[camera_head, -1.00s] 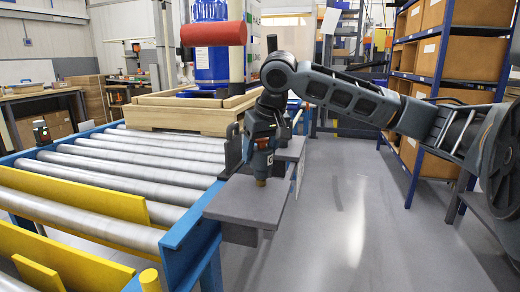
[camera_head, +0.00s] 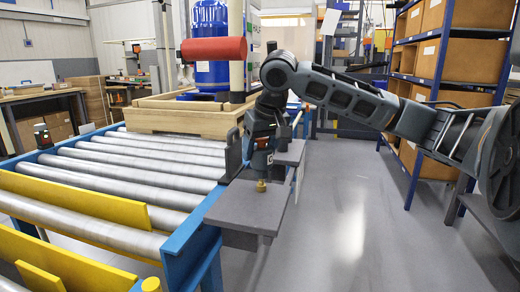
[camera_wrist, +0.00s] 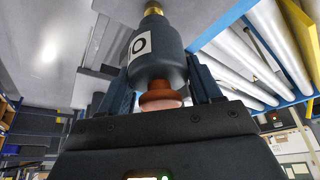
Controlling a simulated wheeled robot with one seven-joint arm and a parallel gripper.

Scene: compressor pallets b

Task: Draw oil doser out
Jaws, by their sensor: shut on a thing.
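The oil doser (camera_head: 262,163) is a dark grey bottle with a pale label and a brass tip. It is upright, tip down, over the grey side plate (camera_head: 240,207). I cannot tell if the tip touches the plate. My gripper (camera_head: 263,138) points down and is shut on the doser's upper part. In the wrist view the doser (camera_wrist: 157,52) sits between my gripper's fingers (camera_wrist: 163,91), with its orange-brown knob towards my palm. The finger contact is partly hidden.
A roller conveyor (camera_head: 140,165) with a blue frame and yellow guides lies to the left. A wooden pallet (camera_head: 185,115) carrying a blue compressor (camera_head: 212,68) and a red cylinder (camera_head: 213,49) stands behind. Box shelves (camera_head: 440,75) stand right. Floor between is clear.

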